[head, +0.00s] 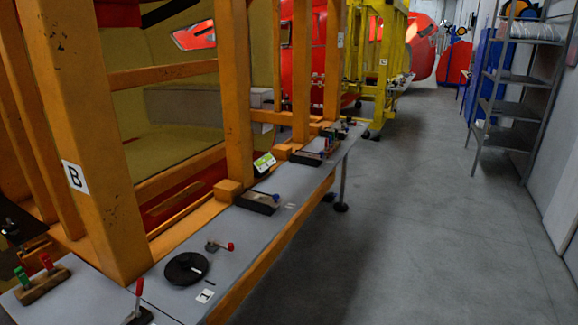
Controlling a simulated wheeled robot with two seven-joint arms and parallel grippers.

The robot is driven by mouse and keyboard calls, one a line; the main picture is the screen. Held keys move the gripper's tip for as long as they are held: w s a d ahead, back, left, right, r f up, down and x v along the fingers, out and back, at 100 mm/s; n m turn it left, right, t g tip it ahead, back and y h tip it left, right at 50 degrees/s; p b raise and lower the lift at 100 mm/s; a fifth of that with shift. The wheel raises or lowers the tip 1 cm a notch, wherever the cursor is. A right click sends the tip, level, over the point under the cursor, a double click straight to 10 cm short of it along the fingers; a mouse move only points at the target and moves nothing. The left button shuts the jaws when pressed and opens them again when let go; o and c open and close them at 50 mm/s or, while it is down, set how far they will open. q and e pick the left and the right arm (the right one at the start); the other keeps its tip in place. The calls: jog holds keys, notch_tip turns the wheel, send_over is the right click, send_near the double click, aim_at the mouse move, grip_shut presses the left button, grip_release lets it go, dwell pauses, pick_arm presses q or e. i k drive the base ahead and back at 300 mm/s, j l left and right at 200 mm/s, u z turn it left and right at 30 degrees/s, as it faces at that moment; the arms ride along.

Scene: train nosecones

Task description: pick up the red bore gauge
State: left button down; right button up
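Several red-ended tools lie on the grey bench, and I cannot tell for sure which is the bore gauge. A wooden block (42,284) at the near left holds a green-topped piece (22,275) and a red-topped piece (46,261), both upright. A red-handled tool (139,288) stands upright at the bottom edge, partly cut off. A small metal tool with a red end (220,247) lies beside a black round dish (187,268). Neither of my grippers can be made out.
The grey bench (250,226) runs away along an orange frame (92,150) marked B, whose posts rise behind it. Dark trays (257,203) stand farther along. A shelf rack (510,108) stands at right. The floor (400,220) between is clear.

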aim_at(45, 258)
jog(key=u, duration=0.5)
jog(key=i+u, duration=0.15)
jog(key=u, duration=0.25)
jog(key=i+u, duration=0.2)
jog(key=u, duration=0.25)
jog(key=i+u, duration=0.15)
jog(key=u, duration=0.25)
